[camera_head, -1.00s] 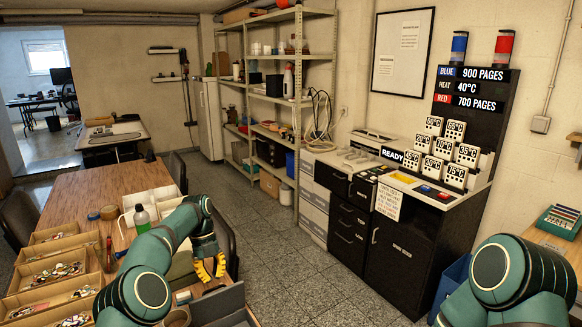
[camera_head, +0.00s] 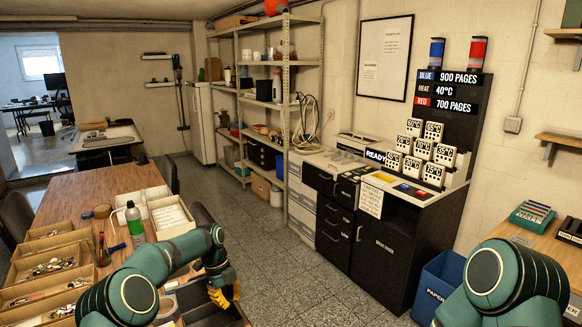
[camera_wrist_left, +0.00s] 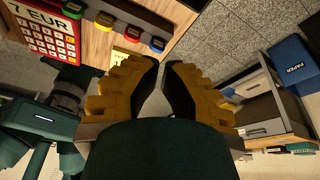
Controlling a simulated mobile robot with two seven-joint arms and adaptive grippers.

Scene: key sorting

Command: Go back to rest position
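My left gripper (camera_head: 226,296), with yellow fingers, hangs low at the end of my bent green left arm, beside the near right corner of the wooden table (camera_head: 88,192). In the left wrist view the gripper (camera_wrist_left: 161,65) shows a narrow gap between its dark finger pads, with nothing held there. My green right upper arm (camera_head: 500,280) shows at the lower right of the head view. My right gripper is out of view.
On the table stand sorting trays (camera_head: 45,268) with small items, a green-labelled bottle (camera_head: 135,224) and white boxes (camera_head: 172,218). A black cabinet (camera_head: 365,250) and a blue paper bin (camera_head: 440,280) stand to the right. The tiled floor (camera_head: 285,260) between is clear.

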